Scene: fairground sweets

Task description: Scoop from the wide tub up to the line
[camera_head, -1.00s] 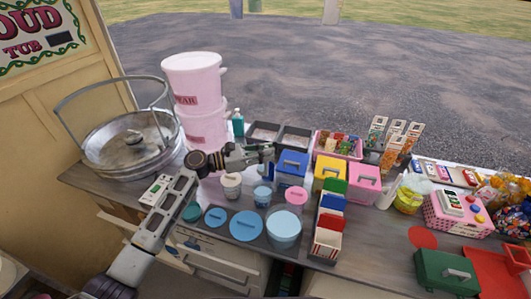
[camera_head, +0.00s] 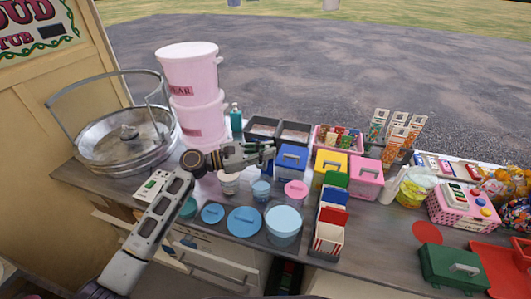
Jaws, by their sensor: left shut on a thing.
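My left gripper (camera_head: 267,153) reaches in from the left, above the counter and just left of the blue-lidded box (camera_head: 292,153). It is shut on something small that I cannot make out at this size. Below it stand a small white cup (camera_head: 229,183) and a small light-blue tub (camera_head: 262,190). Nearer the front edge is a wider clear tub with light-blue contents (camera_head: 284,222), open at the top. Beside it lie round blue lids or lidded tubs (camera_head: 244,221). I cannot make out a fill line on any vessel. My right gripper is not in view.
A round metal pan (camera_head: 110,155) and stacked pink tubs (camera_head: 188,75) stand at the back left. Yellow (camera_head: 331,162) and pink (camera_head: 366,172) boxes and a striped holder (camera_head: 328,238) crowd the middle. A green case (camera_head: 450,265) is front right.

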